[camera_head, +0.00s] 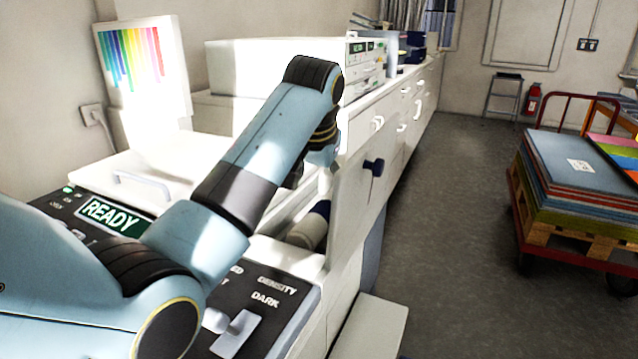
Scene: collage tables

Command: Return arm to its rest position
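My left arm comes in from the lower left, light blue with dark joint covers. It rises over the copier-like machine (290,250) and bends at the elbow near the top middle. Its far end folds down behind the forearm. My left gripper (296,174) is mostly hidden there; only a small dark part shows, and I cannot tell whether it is open or shut. My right arm and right gripper are not in view.
A long white counter (400,110) runs back along the left wall. A red cart (572,245) with stacked boards (570,165) stands at the right. Grey floor (450,240) between them is clear.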

